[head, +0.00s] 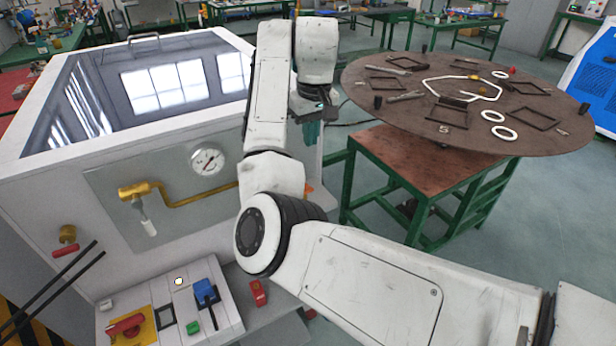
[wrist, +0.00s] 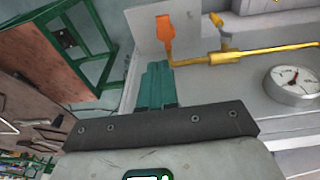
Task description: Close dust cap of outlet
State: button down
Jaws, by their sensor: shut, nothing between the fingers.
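A blue outlet with what looks like its dust cap (head: 205,289) sits on the sloped white control panel (head: 228,312) at the front of the generator. The cap looks raised, but its exact angle is too small to tell. My gripper (head: 312,135) is above and to the right of the outlet, beside the generator's right side, well apart from it. In the wrist view the teal fingers (wrist: 157,75) are together and empty, pointing toward an orange handle (wrist: 165,32). The outlet does not show in the wrist view.
A gauge (head: 208,160) and brass pipe (head: 175,193) are on the generator's front. A round brown table (head: 450,125) stands right.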

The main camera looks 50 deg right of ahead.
send_over(307, 188)
jog(key=f, duration=0.8)
jog(key=shift+w+f, duration=0.3)
jog(key=shift+w, duration=0.1)
jog(key=f, duration=0.1)
jog(key=s+f, duration=0.1)
jog(key=f, duration=0.1)
jog(key=shift+a+p, duration=0.1)
jog(key=shift+p, duration=0.2)
jog(key=shift+s+f, duration=0.2)
jog(key=shift+f, duration=0.25)
